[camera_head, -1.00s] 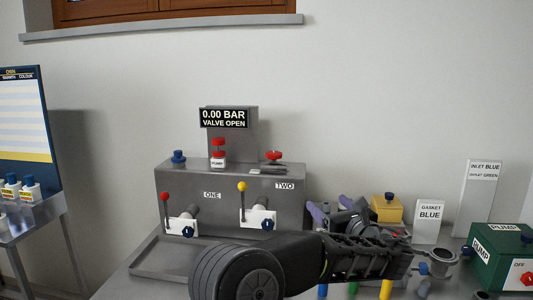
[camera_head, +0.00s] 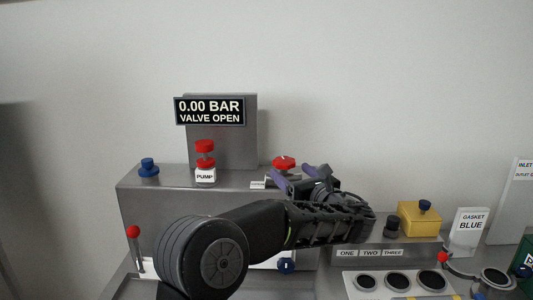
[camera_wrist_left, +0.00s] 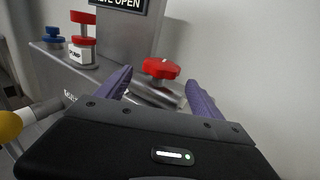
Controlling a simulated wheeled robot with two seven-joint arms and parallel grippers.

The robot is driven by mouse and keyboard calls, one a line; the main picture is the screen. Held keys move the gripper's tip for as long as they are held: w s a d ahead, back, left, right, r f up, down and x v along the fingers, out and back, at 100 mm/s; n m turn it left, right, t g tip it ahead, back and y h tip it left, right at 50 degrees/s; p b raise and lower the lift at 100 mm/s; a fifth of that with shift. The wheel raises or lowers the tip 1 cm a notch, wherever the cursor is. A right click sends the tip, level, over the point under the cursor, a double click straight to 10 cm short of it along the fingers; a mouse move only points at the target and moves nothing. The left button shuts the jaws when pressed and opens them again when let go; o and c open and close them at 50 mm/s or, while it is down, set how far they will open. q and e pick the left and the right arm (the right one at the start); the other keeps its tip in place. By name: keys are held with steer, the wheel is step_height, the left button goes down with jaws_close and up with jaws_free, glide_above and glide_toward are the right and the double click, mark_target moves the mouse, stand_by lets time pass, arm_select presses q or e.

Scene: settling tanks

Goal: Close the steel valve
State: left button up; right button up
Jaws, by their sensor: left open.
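The steel valve is topped by a red handwheel (camera_head: 284,162) on the right part of the grey steel cabinet (camera_head: 150,200). In the left wrist view the red handwheel (camera_wrist_left: 160,69) shows between and beyond my two purple fingers. My left gripper (camera_head: 297,176) is open, with its purple fingertips close to the handwheel; I cannot tell whether they touch it. The display (camera_head: 210,111) reads "0.00 BAR VALVE OPEN". My right gripper is not in view.
A red-topped pump knob (camera_head: 205,162) labelled PUMP and a blue knob (camera_head: 148,168) stand on the cabinet to the left. A red-balled lever (camera_head: 133,233) is at the cabinet's front.

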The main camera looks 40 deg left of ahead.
mark_target(279, 160)
arm_select(q)
steer(key=shift+w+a+r, duration=0.15)
steer(key=shift+a, duration=0.15)
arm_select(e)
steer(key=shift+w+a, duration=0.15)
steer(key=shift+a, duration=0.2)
arm_select(q)
steer(key=p+x, duration=0.2)
steer(key=x, duration=0.5)
steer(key=shift+w+a+p, duration=0.25)
steer(key=shift+a+p, duration=0.05)
steer(key=shift+a, duration=0.05)
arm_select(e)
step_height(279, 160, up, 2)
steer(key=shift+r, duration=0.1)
arm_select(q)
steer(key=shift+c, duration=0.5)
